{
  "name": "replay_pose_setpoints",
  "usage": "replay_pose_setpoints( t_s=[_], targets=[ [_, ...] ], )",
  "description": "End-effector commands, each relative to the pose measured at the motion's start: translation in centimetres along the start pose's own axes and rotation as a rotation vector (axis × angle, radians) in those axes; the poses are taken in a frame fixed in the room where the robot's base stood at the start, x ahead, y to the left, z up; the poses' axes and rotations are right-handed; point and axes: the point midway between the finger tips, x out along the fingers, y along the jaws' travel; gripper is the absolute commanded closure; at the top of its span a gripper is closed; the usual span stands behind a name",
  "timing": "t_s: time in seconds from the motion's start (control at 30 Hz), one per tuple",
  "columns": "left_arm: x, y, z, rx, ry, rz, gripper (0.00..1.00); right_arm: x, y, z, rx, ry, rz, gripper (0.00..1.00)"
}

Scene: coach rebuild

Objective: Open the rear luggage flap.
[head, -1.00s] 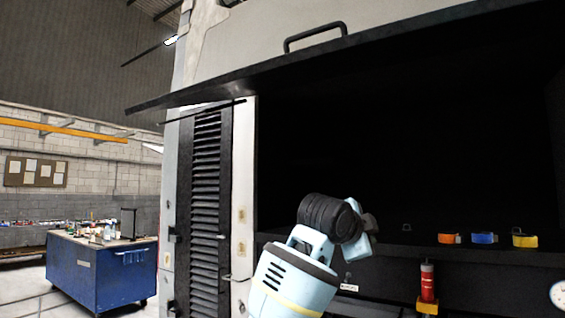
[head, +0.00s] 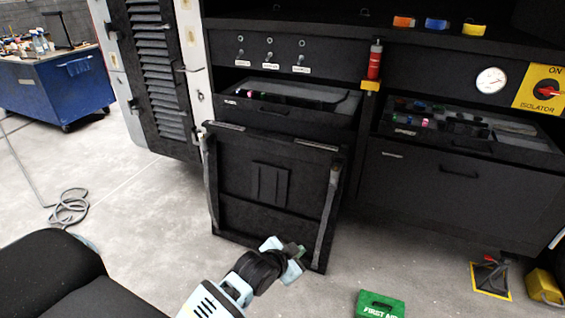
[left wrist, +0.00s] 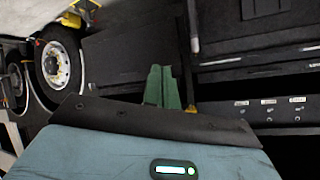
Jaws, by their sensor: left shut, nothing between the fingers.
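A black flap panel (head: 235,212) hangs below the left lower bay of the coach in the head view, tilted outward. A metal strip runs down each side, and its ribbed inner face shows. The bay above it stands open. My left gripper (head: 297,250) is in front of the panel's lower right corner, shut and empty; I cannot tell whether it touches the panel. In the left wrist view its green fingers (left wrist: 162,88) are together, with dark panels beyond. My right gripper is not in view.
Open trays of tools (head: 480,128) sit in the right bay. A red extinguisher (head: 375,60) is mounted between the bays. A green first aid box (head: 380,304) and a yellow chock (head: 545,287) are on the floor. A coiled hose (head: 70,207) lies left, near a blue bench (head: 65,85).

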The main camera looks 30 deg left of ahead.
Motion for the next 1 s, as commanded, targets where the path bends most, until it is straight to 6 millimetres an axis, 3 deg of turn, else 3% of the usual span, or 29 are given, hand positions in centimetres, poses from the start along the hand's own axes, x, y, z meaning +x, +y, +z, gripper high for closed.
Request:
replay_pose_setpoints(
  t_s=[0.03, 0.2, 0.43, 0.6, 0.7, 1.0],
  targets=[
    [-1.1, 1.9, 2.9, -0.039, -0.019, 0.012, 1.0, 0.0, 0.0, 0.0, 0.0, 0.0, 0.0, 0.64],
    [-5.2, 6.7, 10.3, -0.164, -0.061, 0.027, 1.0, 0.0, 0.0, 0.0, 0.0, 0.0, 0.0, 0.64],
    [-12.2, 11.9, 17.8, -0.313, -0.116, 0.034, 1.0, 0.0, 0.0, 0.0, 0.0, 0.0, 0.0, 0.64],
    [-16.1, 13.9, 20.6, -0.381, -0.143, 0.033, 1.0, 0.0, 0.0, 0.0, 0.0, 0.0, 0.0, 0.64],
    [-17.2, 14.5, 21.3, -0.399, -0.149, 0.032, 1.0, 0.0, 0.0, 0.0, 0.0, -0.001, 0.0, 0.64],
    [-17.7, 14.7, 21.7, -0.409, -0.153, 0.031, 1.0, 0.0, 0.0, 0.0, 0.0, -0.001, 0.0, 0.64]
  ],
)
